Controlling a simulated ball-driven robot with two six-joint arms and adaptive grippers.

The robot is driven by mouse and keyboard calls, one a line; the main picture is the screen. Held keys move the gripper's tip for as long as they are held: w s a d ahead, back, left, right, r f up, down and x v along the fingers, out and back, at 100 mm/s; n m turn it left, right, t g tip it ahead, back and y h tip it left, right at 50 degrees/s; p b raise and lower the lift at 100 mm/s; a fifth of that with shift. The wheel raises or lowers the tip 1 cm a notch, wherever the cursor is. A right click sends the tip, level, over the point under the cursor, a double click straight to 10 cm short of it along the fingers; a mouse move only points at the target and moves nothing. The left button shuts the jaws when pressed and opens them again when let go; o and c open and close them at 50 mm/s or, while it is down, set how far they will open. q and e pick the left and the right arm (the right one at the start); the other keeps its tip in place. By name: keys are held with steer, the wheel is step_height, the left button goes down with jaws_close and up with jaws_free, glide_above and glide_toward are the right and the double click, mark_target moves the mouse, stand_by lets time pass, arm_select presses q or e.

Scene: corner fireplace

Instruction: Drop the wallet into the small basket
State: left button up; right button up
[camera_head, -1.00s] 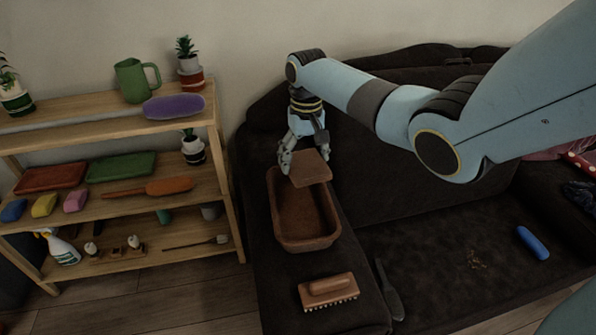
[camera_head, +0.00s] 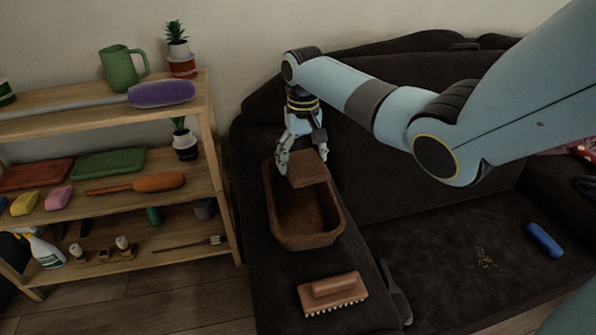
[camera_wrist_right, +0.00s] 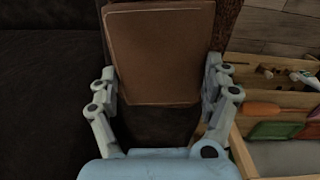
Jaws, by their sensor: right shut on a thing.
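The brown wallet (camera_head: 308,169) is held flat between the fingers of my right gripper (camera_head: 302,150), above the far end of the small basket. In the right wrist view the wallet (camera_wrist_right: 160,52) fills the space between the two fingers of the right gripper (camera_wrist_right: 163,88). The small basket (camera_head: 318,240) is a brown, open, long tub on the sofa's armrest; the part of its inside that shows is empty. The wallet hides part of its far end. My left gripper is not in view.
A brown brush (camera_head: 332,293) lies on the armrest in front of the basket. A dark tool (camera_head: 397,292) lies beside the armrest. A blue object (camera_head: 545,240) and crumbs (camera_head: 485,257) are on the sofa seat. A wooden shelf (camera_head: 222,190) with several items stands at left.

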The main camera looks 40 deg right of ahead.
steer(key=shift+r, duration=0.1)
steer(key=o, duration=0.9)
steer(key=shift+c, duration=0.2)
steer(key=shift+o, duration=1)
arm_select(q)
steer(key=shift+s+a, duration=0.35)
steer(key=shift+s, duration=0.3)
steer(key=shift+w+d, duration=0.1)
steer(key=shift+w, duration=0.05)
arm_select(e)
step_height(320, 180, up, 12)
